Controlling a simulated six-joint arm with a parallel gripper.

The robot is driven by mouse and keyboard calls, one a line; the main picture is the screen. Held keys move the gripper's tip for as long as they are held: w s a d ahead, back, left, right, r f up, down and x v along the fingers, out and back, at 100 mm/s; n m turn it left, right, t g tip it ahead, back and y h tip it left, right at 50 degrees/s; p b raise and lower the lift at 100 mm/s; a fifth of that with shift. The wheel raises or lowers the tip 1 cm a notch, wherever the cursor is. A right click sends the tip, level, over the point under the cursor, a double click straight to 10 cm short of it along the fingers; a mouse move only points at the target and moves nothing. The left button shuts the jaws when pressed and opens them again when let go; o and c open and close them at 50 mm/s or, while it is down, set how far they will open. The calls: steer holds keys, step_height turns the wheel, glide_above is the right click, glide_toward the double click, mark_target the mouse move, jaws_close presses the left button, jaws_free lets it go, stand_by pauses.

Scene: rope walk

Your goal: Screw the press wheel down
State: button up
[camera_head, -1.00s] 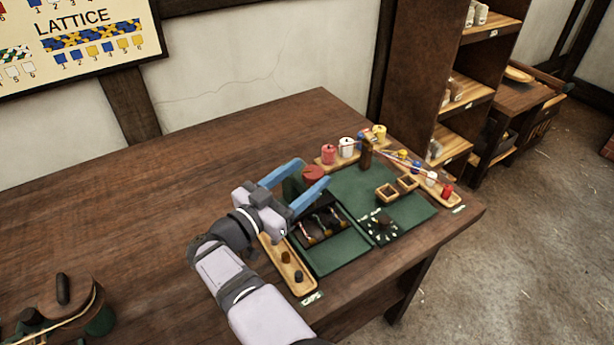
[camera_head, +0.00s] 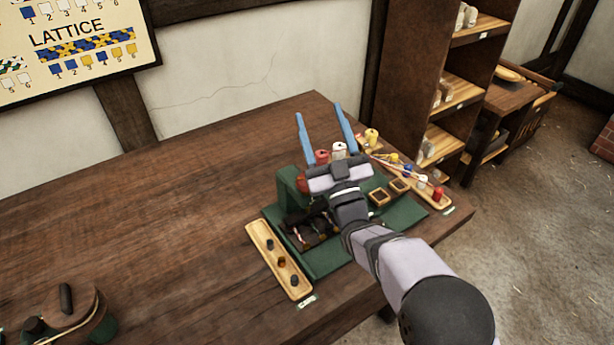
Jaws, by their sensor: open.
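The press is a green frame (camera_head: 289,188) on the far left side of the green mat. Its red wheel (camera_head: 301,183) shows only as a small piece, because my gripper covers the rest. My gripper (camera_head: 320,112) is open, with its two blue fingers spread wide and pointing up the picture toward the back wall. Its palm is in front of the press and wheel in this view. I cannot tell from this view whether the gripper touches the wheel.
A wooden tray (camera_head: 262,240) with several dark pieces lies at the left of the mat. A dark rack (camera_head: 308,222) sits on the mat. Spools (camera_head: 339,150) stand behind, and small square boxes (camera_head: 379,197) lie right. The table's left side is largely clear.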

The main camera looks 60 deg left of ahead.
steer(key=s+d+f+n+g+h+p, duration=0.1)
steer(key=s+d+f+n+g+h, duration=0.15)
steer(key=d+f+g, duration=0.3)
steer(key=s+d+f+n+g+h, duration=0.1)
steer(key=d+f+n+g+h, duration=0.1)
steer(key=d+f+g+h, duration=0.4)
steer(key=shift+s+a+f+m+t+y+p, duration=0.1)
steer(key=shift+s+a+f+y+p, duration=0.25)
steer(key=shift+a, duration=1.2)
steer(key=shift+s+a+f+m+t+y+p, duration=0.15)
steer(key=shift+a+y+p, duration=0.3)
steer(key=shift+a, duration=1.1)
steer(key=shift+s+a+f+t+y+p, duration=0.1)
steer(key=shift+s+a+y+p, duration=0.3)
steer(key=shift+a, duration=1.15)
steer(key=shift+w, duration=0.15)
steer(key=c, duration=1.1)
